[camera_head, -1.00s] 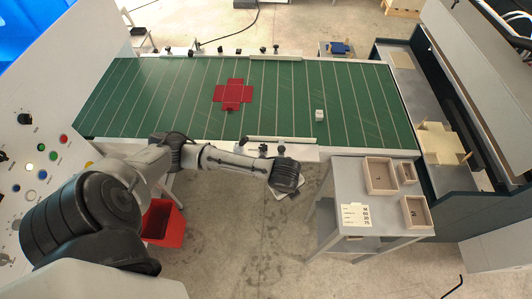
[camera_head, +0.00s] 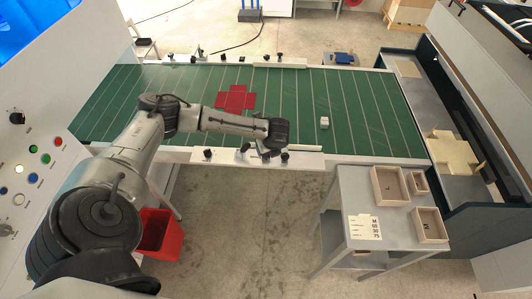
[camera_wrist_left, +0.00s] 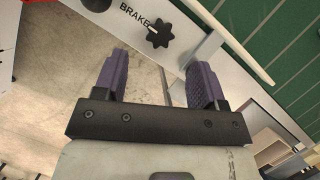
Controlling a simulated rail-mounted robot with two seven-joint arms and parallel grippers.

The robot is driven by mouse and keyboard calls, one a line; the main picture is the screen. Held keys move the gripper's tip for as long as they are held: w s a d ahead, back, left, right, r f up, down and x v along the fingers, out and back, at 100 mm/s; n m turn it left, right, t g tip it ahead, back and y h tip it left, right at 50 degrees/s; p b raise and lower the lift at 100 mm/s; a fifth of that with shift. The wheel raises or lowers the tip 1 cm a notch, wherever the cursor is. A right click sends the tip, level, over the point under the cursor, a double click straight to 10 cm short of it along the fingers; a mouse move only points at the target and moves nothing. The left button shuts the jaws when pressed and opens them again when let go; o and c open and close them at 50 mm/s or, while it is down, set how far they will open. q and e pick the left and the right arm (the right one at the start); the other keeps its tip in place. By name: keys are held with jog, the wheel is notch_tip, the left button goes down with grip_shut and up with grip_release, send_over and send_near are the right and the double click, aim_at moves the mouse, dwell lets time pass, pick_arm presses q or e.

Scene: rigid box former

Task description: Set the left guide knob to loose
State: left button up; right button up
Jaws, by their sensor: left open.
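My left gripper (camera_head: 264,153) is open and empty above the near rail of the green conveyor (camera_head: 350,110). In the left wrist view its two purple fingers (camera_wrist_left: 157,78) stand apart. A black star-shaped knob (camera_wrist_left: 161,30) marked BRAKE sits on the pale rail panel ahead of the fingers, apart from them. In the head view, black knobs sit along the near rail, one left of the gripper (camera_head: 208,153) and one right of it (camera_head: 285,156). I cannot tell which is the left guide knob or read any setting. My right gripper is out of view.
A red cross-shaped blank (camera_head: 235,98) and a small white block (camera_head: 324,123) lie on the conveyor. A grey side table (camera_head: 350,185) with wooden trays stands at the right. A red bin (camera_head: 158,235) is on the floor at lower left. A white guide bar (camera_wrist_left: 230,45) rises beside the BRAKE knob.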

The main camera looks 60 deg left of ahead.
aim_at(266, 156)
pick_arm(q)
jog(key=shift+x, duration=3.45)
jog(key=c, duration=0.9)
